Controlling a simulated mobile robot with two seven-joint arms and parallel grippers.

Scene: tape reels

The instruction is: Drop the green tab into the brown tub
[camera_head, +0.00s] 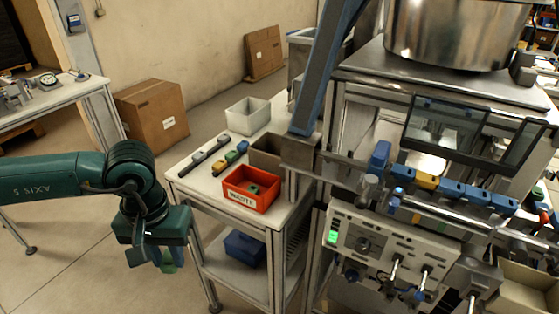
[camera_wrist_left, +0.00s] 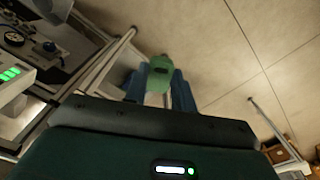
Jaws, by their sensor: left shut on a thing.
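The green tab (camera_head: 169,266) is held in my left gripper (camera_head: 156,257), low at the left in the head view, over the floor in front of the white table. In the left wrist view the green tab (camera_wrist_left: 160,68) sticks out between the blue fingers (camera_wrist_left: 160,90), which are shut on it. The brown tub (camera_head: 263,158) stands on the white table, up and right of my left gripper and well apart from it. A machine part hides its right side, and I cannot see its floor. My right gripper is not in view.
A red bin (camera_head: 237,197) with a small green item inside stands at the table's near side. A pale grey tub (camera_head: 240,119) stands behind. A black rail (camera_head: 205,157) and small colored tabs lie to the left. The machine (camera_head: 410,236) blocks the right.

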